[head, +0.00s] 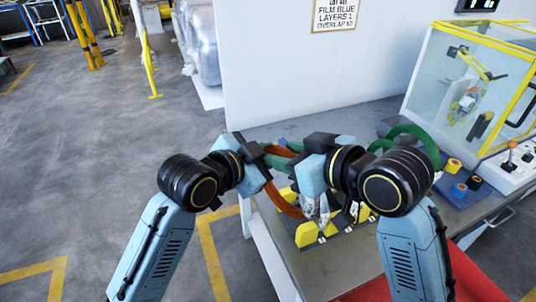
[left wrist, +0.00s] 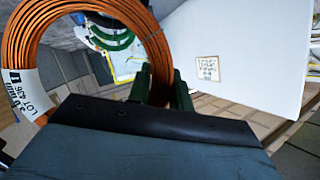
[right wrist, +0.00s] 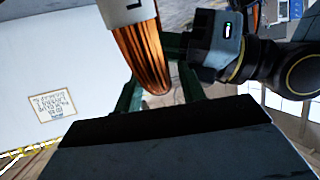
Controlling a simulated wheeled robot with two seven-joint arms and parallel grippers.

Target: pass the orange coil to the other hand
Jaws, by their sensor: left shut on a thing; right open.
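The orange coil (head: 280,205) hangs upright between my two grippers, above the workbench, partly hidden by them in the head view. My left gripper (head: 272,162) is shut on its rim; the left wrist view shows the coil (left wrist: 160,50) running between the green fingers (left wrist: 162,88). A white lot label (left wrist: 26,95) is wrapped round the ring. My right gripper (head: 294,165) is open at the opposite side. In the right wrist view the coil's rim (right wrist: 145,55) reaches between its spread fingers (right wrist: 160,88); contact cannot be told.
A yellow and black stand (head: 307,233) is on the bench below the coil. Green coils (head: 412,133) are on the bench to the right. A clear machine guard with a yellow frame (head: 437,45) and a control box (head: 513,165) stand further right. A white panel (head: 300,75) rises behind.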

